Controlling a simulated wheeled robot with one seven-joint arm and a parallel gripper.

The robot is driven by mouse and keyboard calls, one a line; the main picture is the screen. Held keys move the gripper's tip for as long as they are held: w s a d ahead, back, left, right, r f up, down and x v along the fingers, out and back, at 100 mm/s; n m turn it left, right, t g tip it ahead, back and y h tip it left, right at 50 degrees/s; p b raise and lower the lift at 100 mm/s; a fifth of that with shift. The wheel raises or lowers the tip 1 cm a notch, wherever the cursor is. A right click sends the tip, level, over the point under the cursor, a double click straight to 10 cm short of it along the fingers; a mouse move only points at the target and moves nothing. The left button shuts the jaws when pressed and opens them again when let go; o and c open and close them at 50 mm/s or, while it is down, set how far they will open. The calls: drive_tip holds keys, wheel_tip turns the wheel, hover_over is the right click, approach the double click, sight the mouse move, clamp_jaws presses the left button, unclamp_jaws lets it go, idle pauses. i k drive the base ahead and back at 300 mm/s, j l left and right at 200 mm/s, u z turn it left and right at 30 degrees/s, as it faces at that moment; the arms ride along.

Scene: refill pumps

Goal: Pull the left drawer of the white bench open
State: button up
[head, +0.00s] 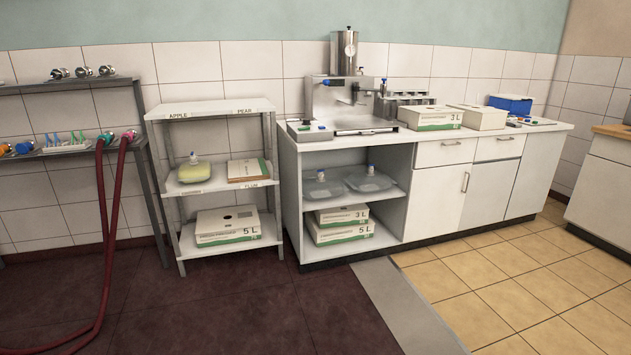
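The white bench (347,165) stands against the tiled wall, right of the middle in the head view. Its left drawer (435,154) has a white front with a small handle (451,143) near its top edge. The drawer front looks flush with the bench, so the drawer appears closed. A second drawer (492,150) sits to its right and also appears closed. Below the left drawer is a white door (436,196) with an upright handle (466,182). My gripper is not in view.
The bench's left part is open shelving with boxes (341,231) and clear containers. A filling machine (342,92) and boxes (430,117) stand on top. A white shelf rack (215,115) stands to the left, with red hoses (102,210) beyond. The yellow tiled floor (490,275) before the drawers is clear.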

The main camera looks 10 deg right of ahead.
sight(434, 152)
drive_tip(key=i+l+z, duration=0.2)
drive_tip(key=i+z, duration=0.2)
drive_tip(key=i, duration=0.3)
drive_tip(key=i+z, duration=0.35)
drive_tip(key=i, duration=0.3)
drive_tip(key=i+j+z, duration=0.4)
drive_tip(key=i, duration=0.3)
drive_tip(key=i+l, duration=0.15)
drive_tip(key=i, duration=0.3)
drive_tip(key=i+l, duration=0.15)
drive_tip(key=i, duration=0.3)
drive_tip(key=i+l+u, duration=0.1)
drive_tip(key=i, duration=0.4)
drive_tip(key=i+l+u, duration=0.7)
drive_tip(key=i+l, duration=0.15)
